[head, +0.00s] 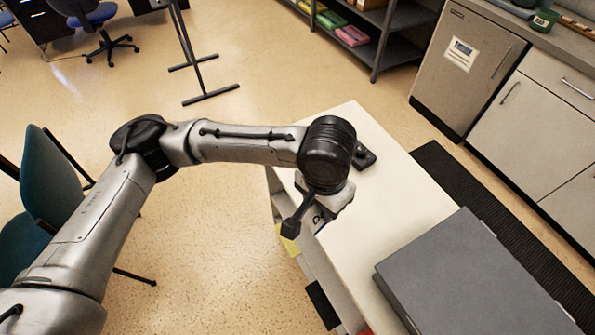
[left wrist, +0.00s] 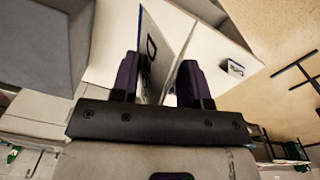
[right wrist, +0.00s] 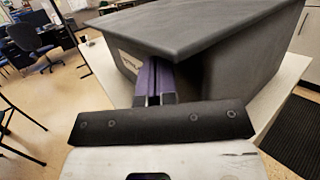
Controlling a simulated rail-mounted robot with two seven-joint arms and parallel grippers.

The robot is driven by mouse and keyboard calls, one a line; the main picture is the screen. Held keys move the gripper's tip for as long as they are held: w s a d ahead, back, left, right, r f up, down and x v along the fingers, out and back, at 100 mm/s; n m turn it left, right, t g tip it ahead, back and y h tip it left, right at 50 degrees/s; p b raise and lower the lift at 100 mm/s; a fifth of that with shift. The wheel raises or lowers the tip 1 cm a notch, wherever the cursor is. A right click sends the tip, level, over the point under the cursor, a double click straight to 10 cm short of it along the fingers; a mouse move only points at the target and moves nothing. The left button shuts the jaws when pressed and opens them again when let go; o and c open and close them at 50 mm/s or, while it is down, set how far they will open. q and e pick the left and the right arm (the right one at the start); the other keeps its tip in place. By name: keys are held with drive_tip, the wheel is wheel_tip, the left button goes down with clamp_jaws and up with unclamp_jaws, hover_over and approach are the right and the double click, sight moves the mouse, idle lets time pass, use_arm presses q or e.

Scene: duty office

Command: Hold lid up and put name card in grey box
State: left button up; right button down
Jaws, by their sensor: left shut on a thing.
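The name card (left wrist: 151,55) is a white folded card with a blue edge and a black mark. My left gripper (left wrist: 158,84) is shut on it, with one finger on each side. In the head view the card (head: 318,216) shows partly below my left wrist, over the white table's near left edge. The grey box (head: 455,275) stands at the table's lower right end. In the right wrist view its lid (right wrist: 190,25) overhangs the labelled front (right wrist: 129,62). My right gripper (right wrist: 155,78) has its fingers together at the lid's underside; the fingertips are hidden and whether the lid is raised is unclear.
The white table top (head: 400,195) is clear between my left wrist and the box. A small black object (head: 364,157) is beside the wrist. A teal chair (head: 50,180) stands left of the table. Cabinets (head: 540,125) and a black mat (head: 470,195) lie to the right.

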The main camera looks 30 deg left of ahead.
use_arm(q)
drive_tip(key=s+d+f+m, duration=0.2)
drive_tip(key=s+d+m, duration=0.2)
drive_tip(key=s+d, duration=0.3)
drive_tip(key=s+d+f+m, duration=0.1)
drive_tip(key=s+d+m, duration=0.3)
drive_tip(key=s+d, duration=0.3)
drive_tip(key=shift+s+d+f, duration=0.35)
drive_tip(key=shift+s+d, duration=0.05)
drive_tip(key=shift+s, duration=0.85)
use_arm(e)
drive_tip(key=shift+r, duration=1.35)
drive_tip(key=shift+r, duration=0.7)
drive_tip(key=shift+w+d+r, duration=0.15)
drive_tip(key=shift+w+r, duration=0.05)
drive_tip(key=shift+r, duration=0.85)
